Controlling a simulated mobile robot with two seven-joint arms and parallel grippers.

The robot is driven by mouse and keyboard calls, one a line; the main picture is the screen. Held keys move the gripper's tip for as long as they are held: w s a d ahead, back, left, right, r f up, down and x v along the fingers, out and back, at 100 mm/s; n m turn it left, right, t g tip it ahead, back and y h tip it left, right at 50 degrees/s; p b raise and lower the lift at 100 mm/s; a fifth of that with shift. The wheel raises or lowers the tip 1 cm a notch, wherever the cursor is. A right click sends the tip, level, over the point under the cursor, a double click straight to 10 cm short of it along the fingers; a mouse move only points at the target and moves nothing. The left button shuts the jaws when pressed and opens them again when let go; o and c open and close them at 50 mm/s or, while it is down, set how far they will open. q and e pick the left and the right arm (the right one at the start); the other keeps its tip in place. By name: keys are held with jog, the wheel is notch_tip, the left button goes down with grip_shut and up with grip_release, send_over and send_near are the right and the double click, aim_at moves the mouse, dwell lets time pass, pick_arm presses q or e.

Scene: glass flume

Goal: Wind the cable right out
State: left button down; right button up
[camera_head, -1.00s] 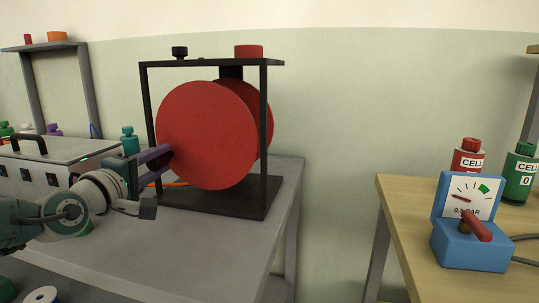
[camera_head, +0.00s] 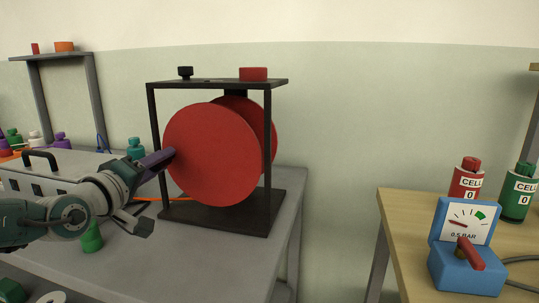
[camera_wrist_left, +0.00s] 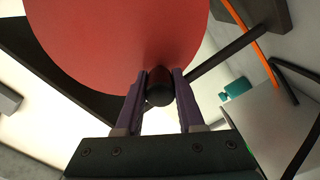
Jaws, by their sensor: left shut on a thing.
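A large red reel (camera_head: 210,155) hangs in a black frame (camera_head: 268,140) on the grey table. An orange cable (camera_head: 148,199) runs from low on the reel to the left; it also shows in the left wrist view (camera_wrist_left: 250,38). My left gripper (camera_head: 166,158) is at the left edge of the reel's near face. In the left wrist view, its purple fingers (camera_wrist_left: 159,95) are shut on a dark knob (camera_wrist_left: 159,87) in front of the red disc. In the head view the fingers hide this knob. My right gripper is not in view.
A grey box with a black handle (camera_head: 40,156) stands left of the reel, with a teal bottle (camera_head: 135,148) behind my arm. A wooden table at right holds a blue gauge (camera_head: 466,255) with a red lever and bottles. A gap separates the tables.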

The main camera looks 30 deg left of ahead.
pick_arm(q)
jog(key=shift+r, duration=0.15)
jog(key=c, duration=0.5)
grip_release()
jog(key=shift+s, duration=0.1)
jog(key=shift+s+d+p, duration=0.1)
jog(key=shift+s+p, duration=0.2)
jog(key=shift+p, duration=0.1)
jog(key=shift+p+v, duration=1.95)
jog(key=shift+v, duration=2.6)
